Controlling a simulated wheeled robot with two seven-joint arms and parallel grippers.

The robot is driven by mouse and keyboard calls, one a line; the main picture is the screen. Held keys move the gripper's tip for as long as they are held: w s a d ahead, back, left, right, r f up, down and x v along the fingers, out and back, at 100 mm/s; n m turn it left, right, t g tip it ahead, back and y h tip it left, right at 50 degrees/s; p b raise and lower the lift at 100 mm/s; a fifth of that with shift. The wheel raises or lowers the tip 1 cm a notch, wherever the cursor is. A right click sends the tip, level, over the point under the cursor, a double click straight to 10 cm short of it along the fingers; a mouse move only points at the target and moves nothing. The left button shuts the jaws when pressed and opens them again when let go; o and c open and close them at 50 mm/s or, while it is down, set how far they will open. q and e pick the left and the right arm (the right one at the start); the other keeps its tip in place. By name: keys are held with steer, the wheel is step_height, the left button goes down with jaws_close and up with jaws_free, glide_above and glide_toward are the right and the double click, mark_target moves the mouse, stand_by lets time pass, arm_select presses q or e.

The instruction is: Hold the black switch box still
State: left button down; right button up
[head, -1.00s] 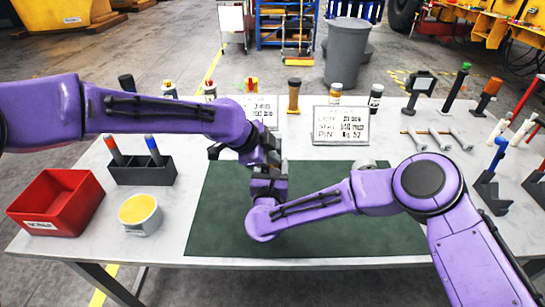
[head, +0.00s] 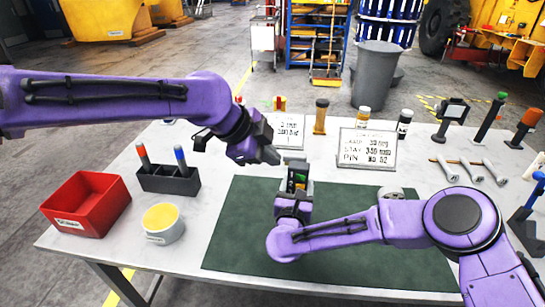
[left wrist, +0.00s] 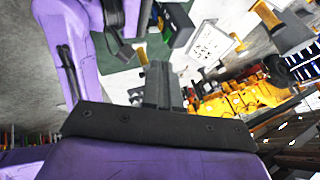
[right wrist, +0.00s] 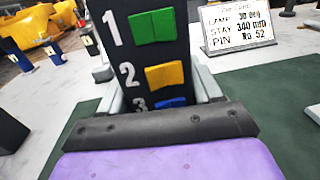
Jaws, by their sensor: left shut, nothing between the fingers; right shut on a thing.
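The black switch box (head: 298,178) is in my right gripper (head: 294,192), above the green mat (head: 240,220). In the right wrist view the box (right wrist: 120,75) fills the space between the fingers. Its face shows a green switch numbered 1, a yellow one numbered 2 and a blue one numbered 3, partly hidden by the gripper body. My left gripper (head: 272,156) is shut and empty, just above and left of the box in the head view, apparently apart from it. Its closed fingers (left wrist: 160,85) show in the left wrist view.
A red bin (head: 88,205), a cup with yellow inside (head: 163,224) and a dark holder (head: 168,180) with two markers stand at left. A lettered sign (head: 367,149) and several bottles stand behind the mat. Several stands and tools crowd the right side.

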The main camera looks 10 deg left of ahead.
steer(key=shift+f, duration=0.1)
arm_select(q)
steer(key=s+m+t, duration=0.1)
steer(key=s+m, duration=0.1)
steer(key=m, duration=0.5)
steer(key=s+f+m+t+y, duration=0.1)
steer(key=m, duration=0.7)
steer(key=s+m+t, duration=0.1)
steer(key=s+m, duration=0.1)
steer(key=m, duration=0.6)
steer(key=shift+s+d+f, duration=0.2)
steer(key=shift+s+f, duration=0.1)
steer(key=shift+f, duration=0.1)
steer(key=shift+f, duration=0.1)
